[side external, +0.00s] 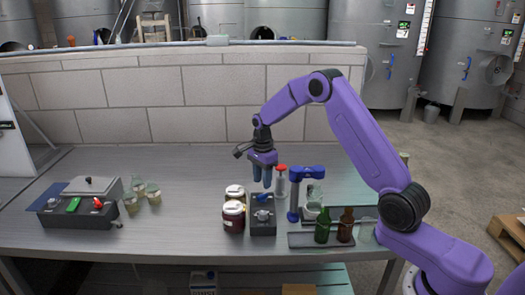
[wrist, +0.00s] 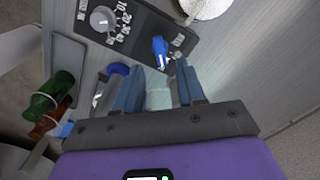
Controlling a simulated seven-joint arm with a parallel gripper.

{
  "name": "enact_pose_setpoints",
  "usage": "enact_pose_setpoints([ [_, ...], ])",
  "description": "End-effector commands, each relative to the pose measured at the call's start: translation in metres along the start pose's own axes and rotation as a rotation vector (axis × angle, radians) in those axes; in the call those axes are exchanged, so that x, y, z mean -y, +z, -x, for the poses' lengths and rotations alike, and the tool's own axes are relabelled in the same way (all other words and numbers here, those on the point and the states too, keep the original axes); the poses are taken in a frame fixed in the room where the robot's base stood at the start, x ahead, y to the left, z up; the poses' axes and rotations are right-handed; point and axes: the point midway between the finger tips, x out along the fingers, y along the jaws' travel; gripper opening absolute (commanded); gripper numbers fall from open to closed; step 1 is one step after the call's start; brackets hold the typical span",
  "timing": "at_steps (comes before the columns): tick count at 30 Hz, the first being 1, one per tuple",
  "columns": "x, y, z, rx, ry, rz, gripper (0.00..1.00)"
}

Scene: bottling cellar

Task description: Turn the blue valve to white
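The blue valve (wrist: 160,48) sits on a dark control box (wrist: 140,22), beside a grey numbered dial (wrist: 103,18). Small pale marks lie around the valve; which one it points to is too small to tell. In the side view the box (side external: 263,229) stands at the middle of the bench, with the blue valve (side external: 263,197) toward its back and the dial in front. My gripper (side external: 262,180) points down above the back of the box. In the wrist view my gripper (wrist: 160,85) shows two blue fingers apart with nothing between them, and the valve lies just beyond the tips.
Two lidded jars (side external: 233,215) stand close left of the box. A blue lever press (side external: 305,174) and a red-capped bottle (side external: 281,182) stand to the right and behind. A tray (side external: 300,241) holds green and brown bottles.

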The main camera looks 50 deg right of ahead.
Motion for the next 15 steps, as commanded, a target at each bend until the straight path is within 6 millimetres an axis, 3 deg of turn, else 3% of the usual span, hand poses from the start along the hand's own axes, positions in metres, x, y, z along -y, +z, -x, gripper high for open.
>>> enact_pose_setpoints([
  [9, 0.001, 0.0, 0.069, 0.0, -0.005, -0.001, 0.39],
  [15, 0.001, 0.0, 0.102, 0.0, -0.004, -0.002, 0.39],
])
